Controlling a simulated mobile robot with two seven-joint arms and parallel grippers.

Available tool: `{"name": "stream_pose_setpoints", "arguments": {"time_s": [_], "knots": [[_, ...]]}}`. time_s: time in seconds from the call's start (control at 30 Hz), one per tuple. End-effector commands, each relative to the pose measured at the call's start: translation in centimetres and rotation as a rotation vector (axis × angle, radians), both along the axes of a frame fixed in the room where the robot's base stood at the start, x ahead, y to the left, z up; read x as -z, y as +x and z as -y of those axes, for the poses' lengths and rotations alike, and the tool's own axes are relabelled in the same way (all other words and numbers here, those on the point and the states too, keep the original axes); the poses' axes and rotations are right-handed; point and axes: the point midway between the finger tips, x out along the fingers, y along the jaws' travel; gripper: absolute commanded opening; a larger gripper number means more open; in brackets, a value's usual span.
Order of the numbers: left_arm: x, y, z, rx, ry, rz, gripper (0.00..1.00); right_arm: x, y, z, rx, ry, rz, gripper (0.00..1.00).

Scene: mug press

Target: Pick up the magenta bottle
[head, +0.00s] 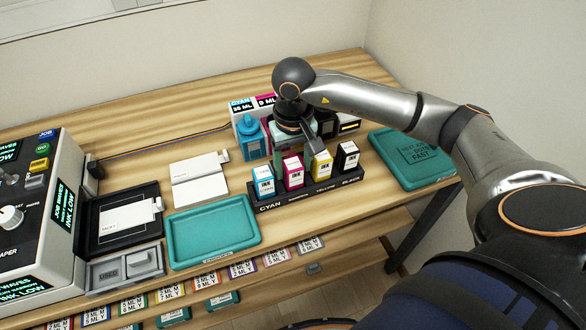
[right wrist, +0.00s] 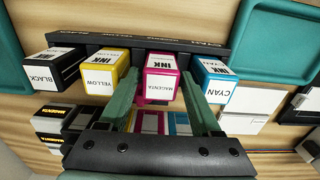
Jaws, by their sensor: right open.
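The magenta ink container (head: 293,172) stands upright in the black rack (head: 305,196), between the cyan container (head: 263,182) and the yellow container (head: 322,165). In the right wrist view its white MAGENTA label (right wrist: 160,88) faces the camera. My right gripper (head: 290,150) is just behind the rack and partly hidden by the containers. In the right wrist view its green fingers (right wrist: 162,85) are open, one to each side of the magenta container; I cannot tell whether they touch it. My left gripper is not in view.
The black container (head: 346,158) stands at the rack's right end. A blue bottle (head: 250,142) and ink boxes (head: 243,108) stand behind. Teal trays lie left (head: 257,238) and right (head: 440,176) of the rack. The printing machine (head: 32,220) is at far left.

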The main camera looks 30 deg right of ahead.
Motion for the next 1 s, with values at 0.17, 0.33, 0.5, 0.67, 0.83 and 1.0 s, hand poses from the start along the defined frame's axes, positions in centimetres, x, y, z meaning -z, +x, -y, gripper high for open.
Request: {"name": "stream_pose_setpoints", "arguments": {"time_s": [0.17,0.33,0.5,0.67,0.83,1.0], "knots": [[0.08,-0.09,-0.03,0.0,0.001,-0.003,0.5,-0.04,0.0,-0.02,0.0,0.0,0.0,0.54],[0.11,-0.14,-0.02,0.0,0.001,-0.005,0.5,-0.06,0.01,-0.01,0.0,0.0,0.0,0.35],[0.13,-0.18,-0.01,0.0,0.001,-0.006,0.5,-0.07,0.01,-0.01,0.0,0.0,0.0,0.15],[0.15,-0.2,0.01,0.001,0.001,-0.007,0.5,-0.08,0.01,-0.01,0.0,0.0,0.0,0.0],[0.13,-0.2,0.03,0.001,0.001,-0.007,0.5,-0.13,0.04,0.0,0.0,0.001,0.002,0.0],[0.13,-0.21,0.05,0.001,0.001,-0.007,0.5,-0.16,0.04,0.0,0.0,0.001,0.002,0.0]]}}
